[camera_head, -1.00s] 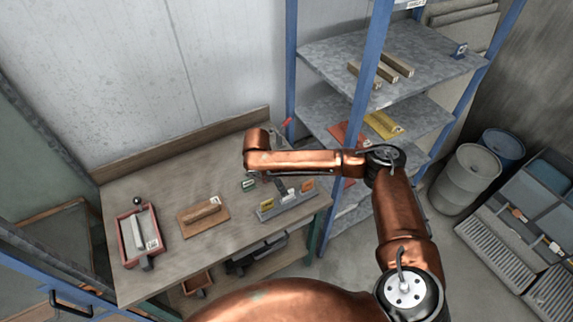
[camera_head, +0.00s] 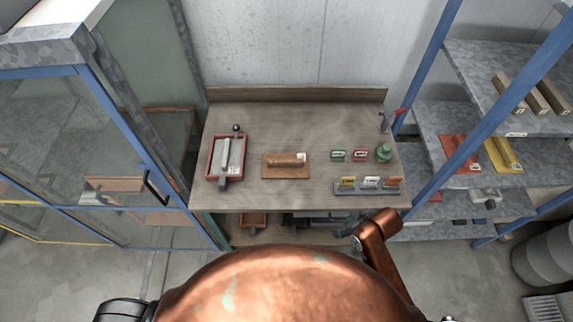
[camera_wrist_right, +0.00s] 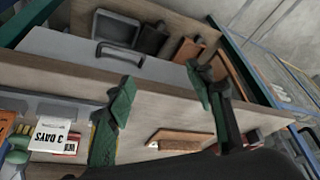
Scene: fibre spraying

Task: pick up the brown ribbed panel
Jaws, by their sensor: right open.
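A flat brown panel (camera_head: 272,173) with a raised brown piece and a white tag on top lies on the workbench (camera_head: 310,125); ribs are too small to make out. In the right wrist view a brown piece with a white tag (camera_wrist_right: 181,137) on the bench appears to be the same panel, seen edge-on beyond the fingers. My right gripper (camera_wrist_right: 160,94) is open and empty, its two green-tipped fingers apart at the bench's front edge, not touching the panel. My left gripper is not in view.
A red tray (camera_head: 211,160) with a grey bar stands left of the panel. Small labelled cards (camera_head: 360,155), a green knobbed item (camera_head: 383,152) and a grey card rack (camera_head: 360,190) are at right. Shelves (camera_head: 520,115) stand further right, a glazed cabinet (camera_head: 60,150) left.

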